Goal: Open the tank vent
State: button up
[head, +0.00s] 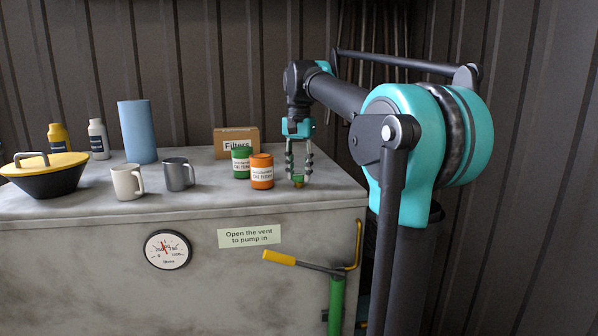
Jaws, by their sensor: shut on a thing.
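My gripper (299,172) points straight down over the right end of the grey tank top (220,190). Its fingers are shut on a small vent (298,181) with green and brass-coloured parts. The fingers hide much of the vent, so I cannot tell how far it is turned. A label reading "Open the vent to pump in" (249,236) is on the tank's front.
Orange (262,172) and green (241,161) oil filter cans stand just left of my gripper, before a Filters box (228,137). Mugs (178,174) stand farther left. A gauge (167,250) and a yellow-handled green pump (336,302) are at the front.

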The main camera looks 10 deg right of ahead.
aim_at(299, 175)
jog(key=n, duration=1.2)
jog(key=shift+n, duration=1.9)
jog(key=o, duration=1.2)
jog(key=shift+c, duration=0.2)
notch_tip(299, 175, up, 12)
jog(key=shift+s, duration=0.1)
